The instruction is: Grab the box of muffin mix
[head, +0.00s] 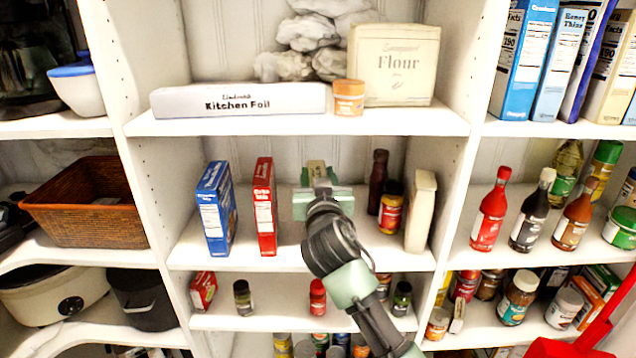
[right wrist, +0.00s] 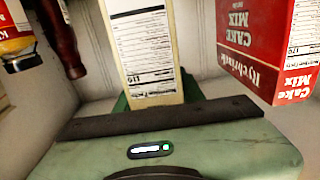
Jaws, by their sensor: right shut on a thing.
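A narrow cream box (head: 316,167) stands on the middle shelf, mostly hidden behind my right gripper (head: 319,177) in the head view. In the right wrist view the cream box (right wrist: 148,55) shows a nutrition label and sits between the green fingers, which are shut on it. I cannot read a product name on it, so I cannot confirm from its face that it is muffin mix. My left gripper is not in view.
A red cake mix box (head: 264,207) and a blue box (head: 216,208) stand left of the held box. A dark bottle (head: 377,182), a jar (head: 391,207) and a pale box (head: 420,211) stand right. The shelf above (head: 250,123) holds foil and flour.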

